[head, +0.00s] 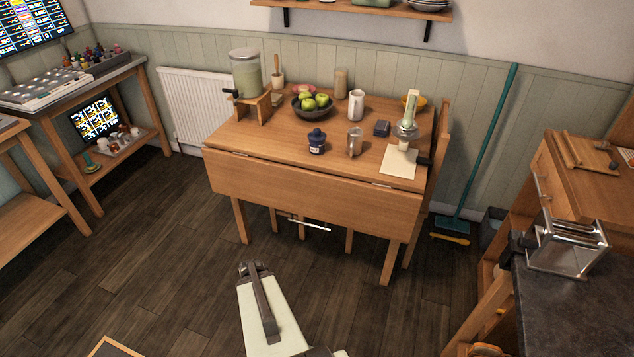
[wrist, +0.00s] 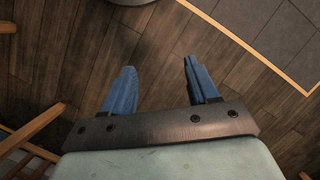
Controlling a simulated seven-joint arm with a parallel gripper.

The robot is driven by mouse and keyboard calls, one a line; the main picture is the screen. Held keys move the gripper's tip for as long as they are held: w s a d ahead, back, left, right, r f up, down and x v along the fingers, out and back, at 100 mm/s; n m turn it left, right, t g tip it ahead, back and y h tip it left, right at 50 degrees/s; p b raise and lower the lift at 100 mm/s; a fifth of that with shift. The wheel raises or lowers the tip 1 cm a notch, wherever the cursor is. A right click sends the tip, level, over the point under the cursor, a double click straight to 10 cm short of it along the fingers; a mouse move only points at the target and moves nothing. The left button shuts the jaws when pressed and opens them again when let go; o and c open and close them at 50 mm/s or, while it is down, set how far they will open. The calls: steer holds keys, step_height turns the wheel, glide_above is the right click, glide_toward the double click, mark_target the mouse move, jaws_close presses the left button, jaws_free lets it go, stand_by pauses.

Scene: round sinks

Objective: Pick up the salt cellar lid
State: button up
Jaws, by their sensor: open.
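A small dark blue salt cellar (head: 316,147) with a pale label stands upright on the wooden table, near its front edge in the head view. Its dark blue lid (head: 316,134) with a knob sits on top. My gripper (wrist: 159,82) shows in the wrist view with two blue fingers spread apart and nothing between them. It is over the dark wooden floor, away from the table top. The lid is not in the wrist view. In the head view my arm is at the bottom centre, and I cannot make out the fingers there.
On the table (head: 300,180), a metal cup (head: 355,142) stands right of the cellar and a dark box (head: 382,128) beyond it. A fruit bowl (head: 312,112), white jug (head: 356,105) and drink dispenser (head: 246,75) stand behind. A juicer-like device (head: 406,130) is at right.

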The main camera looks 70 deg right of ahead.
steer(key=s+d+r+m+t+h, duration=0.1)
steer(key=d+r+m+t, duration=0.15)
steer(key=d, duration=0.45)
steer(key=s+d+r+m+t, duration=0.1)
steer(key=s+d+r, duration=0.15)
steer(key=d, duration=0.45)
steer(key=s+d+r+m+t+h, duration=0.1)
steer(key=d+r+m+t, duration=0.1)
steer(key=d+r, duration=0.35)
steer(key=m+t+h, duration=0.8)
steer(key=m+h, duration=0.4)
steer(key=m, duration=1.8)
glide_toward(319, 131)
steer(key=shift+n, duration=0.25)
steer(key=x, duration=0.6)
steer(key=shift+w+f, duration=0.25)
steer(key=shift+f, duration=0.05)
steer(key=shift+r+x, duration=0.1)
steer(key=shift+x, duration=1.2)
steer(key=shift+r+x, duration=0.15)
steer(key=shift+x, duration=1.1)
steer(key=shift+s+d, duration=0.1)
